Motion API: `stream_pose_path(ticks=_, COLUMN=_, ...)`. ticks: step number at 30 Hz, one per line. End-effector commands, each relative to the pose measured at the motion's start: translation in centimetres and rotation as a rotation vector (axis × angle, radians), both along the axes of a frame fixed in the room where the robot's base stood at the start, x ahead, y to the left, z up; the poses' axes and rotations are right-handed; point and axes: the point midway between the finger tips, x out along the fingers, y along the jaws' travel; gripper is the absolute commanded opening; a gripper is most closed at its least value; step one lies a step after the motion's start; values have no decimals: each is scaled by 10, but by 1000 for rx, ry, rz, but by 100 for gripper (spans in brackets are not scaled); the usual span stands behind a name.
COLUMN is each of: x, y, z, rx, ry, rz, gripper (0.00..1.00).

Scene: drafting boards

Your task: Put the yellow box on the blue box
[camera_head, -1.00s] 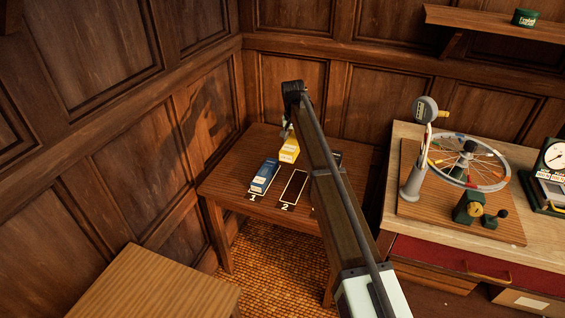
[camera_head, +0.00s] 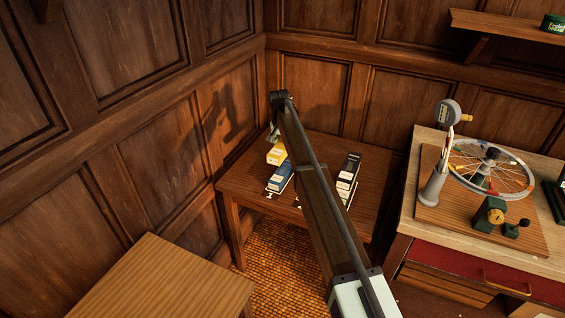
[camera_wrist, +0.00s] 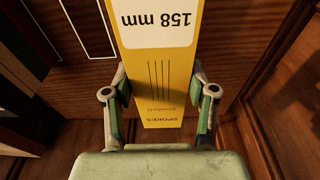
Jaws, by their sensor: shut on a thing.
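The yellow box (camera_head: 277,153) shows in the head view just beyond the far end of the blue box (camera_head: 281,177). It seems to be held above the table, but I cannot tell whether it touches the blue box. The blue box lies in the left marked slot on the small wooden table (camera_head: 237,184). My gripper (camera_head: 274,135) is partly hidden behind my arm. In the wrist view my gripper (camera_wrist: 160,92) is shut on the yellow box (camera_wrist: 160,65), its label reading "158 mm". The blue box cannot be made out there.
My arm hides the middle slot. Panelled walls stand close behind and left. A bench (camera_head: 478,250) with a spoked wheel (camera_head: 490,167) is at right, and a lower wooden top (camera_head: 165,285) at front left.

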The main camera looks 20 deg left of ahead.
Motion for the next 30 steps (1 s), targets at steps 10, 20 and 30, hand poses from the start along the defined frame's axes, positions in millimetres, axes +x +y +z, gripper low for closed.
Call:
stream_pose_path(ticks=10, x=0, y=0, z=-51, rx=0, ry=0, rz=0, gripper=11)
stream_pose_path(ticks=20, x=0, y=0, z=-81, rx=-1, ry=1, rz=0, gripper=11)
stream_pose_path(ticks=30, x=0, y=0, z=-97, rx=1, ry=-1, rz=0, gripper=11)
